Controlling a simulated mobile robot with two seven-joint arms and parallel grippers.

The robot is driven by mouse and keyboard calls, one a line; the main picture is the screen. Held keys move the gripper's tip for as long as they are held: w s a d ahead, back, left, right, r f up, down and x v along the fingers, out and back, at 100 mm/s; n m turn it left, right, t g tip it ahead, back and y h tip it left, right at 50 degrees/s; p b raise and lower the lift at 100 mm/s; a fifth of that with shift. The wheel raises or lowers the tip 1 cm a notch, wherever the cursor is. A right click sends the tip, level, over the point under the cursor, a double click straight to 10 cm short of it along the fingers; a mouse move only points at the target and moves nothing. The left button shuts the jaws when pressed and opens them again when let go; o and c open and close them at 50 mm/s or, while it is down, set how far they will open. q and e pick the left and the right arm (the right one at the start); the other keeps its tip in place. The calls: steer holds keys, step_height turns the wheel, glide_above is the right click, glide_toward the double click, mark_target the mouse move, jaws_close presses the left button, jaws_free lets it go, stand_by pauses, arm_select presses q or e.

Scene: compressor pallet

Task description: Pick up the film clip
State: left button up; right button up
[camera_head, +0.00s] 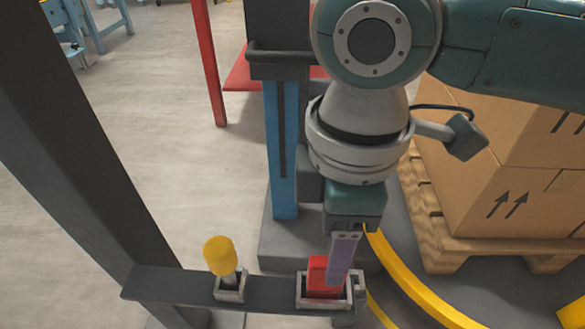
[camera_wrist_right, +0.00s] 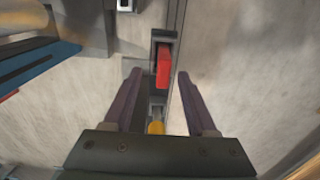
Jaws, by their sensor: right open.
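A red piece (camera_head: 317,275), which I take to be the film clip, stands in a small open-topped holder (camera_head: 301,294) on a dark bar. In the right wrist view the red clip (camera_wrist_right: 163,66) shows between and just beyond the fingertips. My right gripper (camera_head: 341,282) points down at the clip, and a purple finger partly hides it in the head view. In the right wrist view the two purple fingers (camera_wrist_right: 159,75) are apart with nothing held between them. I cannot tell whether a finger touches the clip. My left gripper is not in view.
A yellow-handled tool (camera_head: 219,256) stands in another holder (camera_head: 230,290) on the same dark bar (camera_head: 178,284). A dark post (camera_head: 75,120) rises at the left. A yellow curved band (camera_head: 408,280) runs close by on the right, before cardboard boxes (camera_head: 500,200) on a wooden pallet (camera_head: 430,230).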

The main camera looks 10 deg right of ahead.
steer(key=f+b, duration=0.1)
steer(key=f, duration=0.1)
steer(key=f+b, duration=0.2)
steer(key=f, duration=0.1)
steer(key=shift+s+a+f+b, duration=0.2)
steer(key=shift+s+f+b, duration=0.05)
steer(key=shift+f+b, duration=0.1)
steer(key=shift+r, duration=0.1)
steer(key=shift+c, duration=0.2)
jaws_close()
